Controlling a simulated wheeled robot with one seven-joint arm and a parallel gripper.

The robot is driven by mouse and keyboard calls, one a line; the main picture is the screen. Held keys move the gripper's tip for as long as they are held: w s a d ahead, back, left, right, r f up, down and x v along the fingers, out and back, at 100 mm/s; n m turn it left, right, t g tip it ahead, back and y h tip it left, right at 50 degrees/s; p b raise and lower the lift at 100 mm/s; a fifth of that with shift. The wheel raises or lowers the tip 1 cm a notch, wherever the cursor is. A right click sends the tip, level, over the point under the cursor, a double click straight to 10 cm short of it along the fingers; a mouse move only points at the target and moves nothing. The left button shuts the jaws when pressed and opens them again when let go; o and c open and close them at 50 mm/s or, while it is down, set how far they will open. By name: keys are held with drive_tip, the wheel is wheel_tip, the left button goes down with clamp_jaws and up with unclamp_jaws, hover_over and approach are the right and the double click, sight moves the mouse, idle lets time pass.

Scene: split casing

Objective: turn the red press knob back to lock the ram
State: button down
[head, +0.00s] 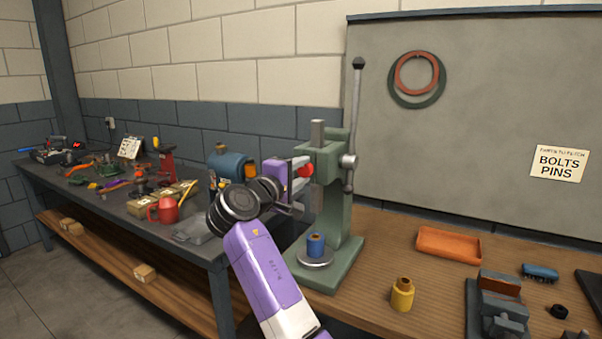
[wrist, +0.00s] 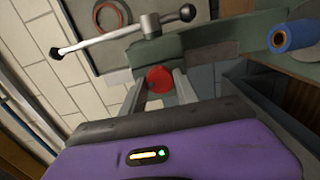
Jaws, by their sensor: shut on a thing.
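The red press knob (wrist: 160,79) is on the side of the green arbor press (head: 341,220). My gripper (wrist: 163,86) is shut on the knob, with one finger on each side of it in the wrist view. In the head view the red knob (head: 306,170) shows just beyond my gripper (head: 302,172), partly covered by the fingers. The ram (head: 317,134) stands upright in the press head. The press lever (head: 356,110) stands near vertical at the right of the head. A blue bushing (head: 316,245) sits upright on the round press plate (head: 315,258) below the ram.
A yellow bushing (head: 402,294), an orange tray (head: 448,244) and a dark vise (head: 497,305) are on the wooden bench right of the press. The left bench (head: 120,210) is crowded with tools and a red mug (head: 165,210). Bare wood lies between press and tray.

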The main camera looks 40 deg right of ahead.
drive_tip(key=shift+f, duration=0.15)
drive_tip(key=c, duration=0.9)
unclamp_jaws()
drive_tip(key=shift+c, duration=0.2)
drive_tip(key=v, duration=0.8)
drive_tip(key=shift+b, duration=0.45)
